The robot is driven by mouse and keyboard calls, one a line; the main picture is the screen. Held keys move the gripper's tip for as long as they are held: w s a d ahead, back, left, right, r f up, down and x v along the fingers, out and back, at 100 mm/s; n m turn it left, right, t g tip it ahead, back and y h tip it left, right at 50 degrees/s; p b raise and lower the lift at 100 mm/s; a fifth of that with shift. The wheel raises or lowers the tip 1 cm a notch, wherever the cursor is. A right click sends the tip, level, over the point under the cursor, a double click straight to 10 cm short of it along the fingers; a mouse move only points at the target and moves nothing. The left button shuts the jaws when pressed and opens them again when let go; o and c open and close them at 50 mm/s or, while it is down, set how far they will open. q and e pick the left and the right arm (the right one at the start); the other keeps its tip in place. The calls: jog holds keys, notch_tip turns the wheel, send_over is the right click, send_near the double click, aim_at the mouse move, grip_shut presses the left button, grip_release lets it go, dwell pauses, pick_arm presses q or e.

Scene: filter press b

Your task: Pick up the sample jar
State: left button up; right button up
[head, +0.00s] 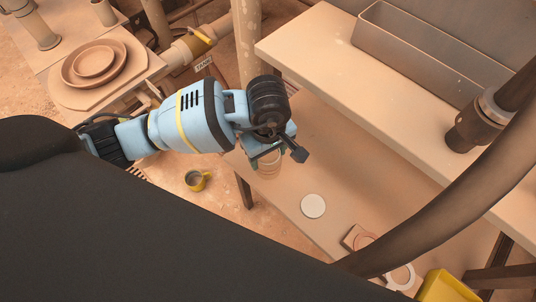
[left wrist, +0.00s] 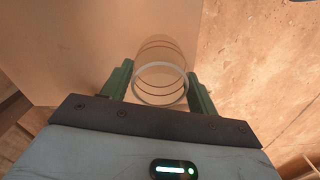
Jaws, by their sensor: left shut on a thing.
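The sample jar (left wrist: 160,82) is a clear round jar with a pale rim and thin dark rings. In the left wrist view it stands between the two green fingers of my left gripper (left wrist: 160,90), which is shut on it. In the head view the jar (head: 268,168) shows partly below my left gripper (head: 266,155), over the left edge of the lower table. The wrist and fingers hide much of it there. I cannot tell whether its base touches the table. My right gripper is not in view.
The lower table (head: 345,165) bears a white disc (head: 313,206), a small square piece with a round top (head: 357,238) and a white ring (head: 400,277). A yellow container (head: 447,287) is at the lower right. A raised shelf (head: 400,110) holds a long trough (head: 425,50).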

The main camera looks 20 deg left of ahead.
pick_arm(q)
jog(key=shift+w+r, duration=0.1)
jog(key=shift+r, duration=0.45)
jog(key=s+r+p, duration=0.1)
jog(key=s+r, duration=0.1)
jog(key=s, duration=0.6)
jog(key=s+a+r+p, duration=0.1)
jog(key=s+r, duration=0.1)
jog(key=s, duration=0.6)
jog(key=shift+a, duration=0.15)
